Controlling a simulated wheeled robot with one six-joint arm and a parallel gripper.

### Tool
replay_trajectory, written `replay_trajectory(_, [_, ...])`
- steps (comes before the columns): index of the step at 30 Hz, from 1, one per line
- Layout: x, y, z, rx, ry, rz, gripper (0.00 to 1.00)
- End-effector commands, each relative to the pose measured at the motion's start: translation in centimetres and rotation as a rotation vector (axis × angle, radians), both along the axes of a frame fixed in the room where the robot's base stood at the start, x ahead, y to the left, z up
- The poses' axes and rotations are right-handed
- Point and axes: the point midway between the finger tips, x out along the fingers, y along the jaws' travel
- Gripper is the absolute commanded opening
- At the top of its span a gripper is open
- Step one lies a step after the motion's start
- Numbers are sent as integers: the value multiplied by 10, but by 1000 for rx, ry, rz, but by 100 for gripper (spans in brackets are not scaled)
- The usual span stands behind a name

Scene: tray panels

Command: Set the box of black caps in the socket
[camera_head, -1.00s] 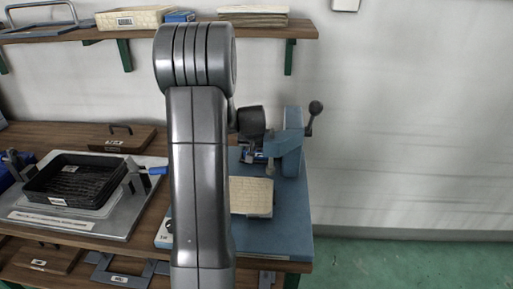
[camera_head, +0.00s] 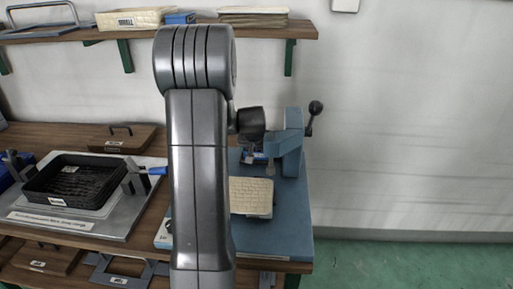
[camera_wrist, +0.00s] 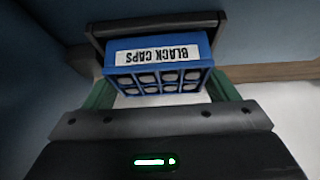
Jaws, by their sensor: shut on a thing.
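The blue box of black caps (camera_wrist: 160,62) is in the wrist view, its white label upside down and several round dark caps in its near face. My gripper (camera_wrist: 161,88) has its green fingers on either side of the box and is shut on it. A dark frame (camera_wrist: 150,26) shows just behind the box; I cannot tell whether it is the socket or whether the box touches it. In the head view, my gripper (camera_head: 254,148) is small beside the blue press-like fixture (camera_head: 288,143), with a bit of blue box (camera_head: 259,155) below it.
A cream gridded block (camera_head: 250,196) lies on the blue mat (camera_head: 285,232) below the gripper. A lever with a black knob (camera_head: 316,107) sticks out right of the fixture. A black tray (camera_head: 72,181) stands at left. My arm hides part of the bench.

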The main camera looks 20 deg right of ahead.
Motion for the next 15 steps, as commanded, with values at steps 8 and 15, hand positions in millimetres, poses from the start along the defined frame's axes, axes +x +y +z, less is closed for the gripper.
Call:
replay_trajectory(8, [-7, 3, -19, 18, 30, -5, 98])
replay_trajectory(15, [-13, 6, -7, 18, 27, -4, 100])
